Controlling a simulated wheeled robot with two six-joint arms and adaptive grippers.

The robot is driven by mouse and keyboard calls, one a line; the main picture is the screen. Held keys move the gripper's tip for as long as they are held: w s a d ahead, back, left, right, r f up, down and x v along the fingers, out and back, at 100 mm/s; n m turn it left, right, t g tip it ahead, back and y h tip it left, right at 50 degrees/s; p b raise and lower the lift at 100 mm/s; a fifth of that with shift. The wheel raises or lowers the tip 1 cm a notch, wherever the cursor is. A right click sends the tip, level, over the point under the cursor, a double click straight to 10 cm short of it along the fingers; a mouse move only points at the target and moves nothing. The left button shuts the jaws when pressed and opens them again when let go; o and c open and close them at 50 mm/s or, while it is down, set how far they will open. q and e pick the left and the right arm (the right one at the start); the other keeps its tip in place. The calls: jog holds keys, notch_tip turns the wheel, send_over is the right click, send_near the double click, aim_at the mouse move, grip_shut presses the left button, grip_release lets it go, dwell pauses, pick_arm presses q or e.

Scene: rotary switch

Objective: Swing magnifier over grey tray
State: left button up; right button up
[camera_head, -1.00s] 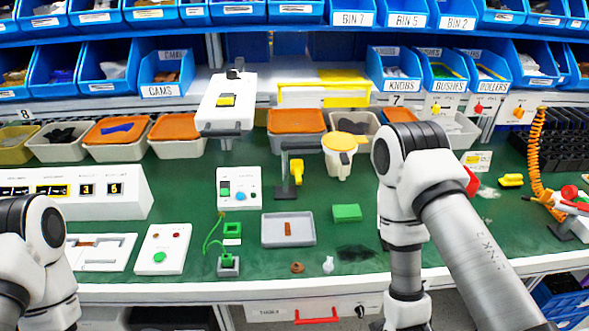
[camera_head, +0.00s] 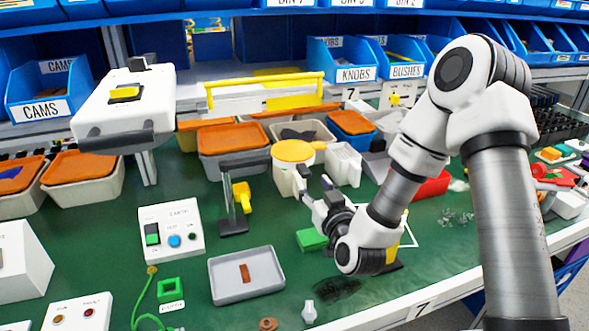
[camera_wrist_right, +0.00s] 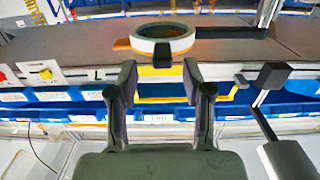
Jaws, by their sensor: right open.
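The magnifier stands left of centre in the head view. In the right wrist view the head is a white-rimmed ring (camera_wrist_right: 162,32). The grey tray (camera_head: 265,272) lies on the green bench nearer me, with a brown piece in it, and the head is not over it. My right gripper (camera_head: 315,182) is open just right of and below the head. Its fingers (camera_wrist_right: 160,75) show empty, pointing towards the ring. My left gripper is not in view.
A green block (camera_head: 312,240) lies between the tray and my right wrist. A white switch box (camera_head: 171,230) stands left of the post. A small white piece (camera_head: 309,312) lies at the front.

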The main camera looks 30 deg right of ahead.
aim_at(307, 174)
jog(key=x, duration=0.4)
jog(key=r+p+x, duration=0.1)
jog(key=x, duration=0.1)
jog(key=shift+w+a, duration=0.15)
jog(key=shift+w, duration=0.05)
jog(key=shift+s+a+r, duration=0.1)
jog(key=shift+s+r, duration=0.05)
jog(key=shift+s, duration=0.05)
grip_shut()
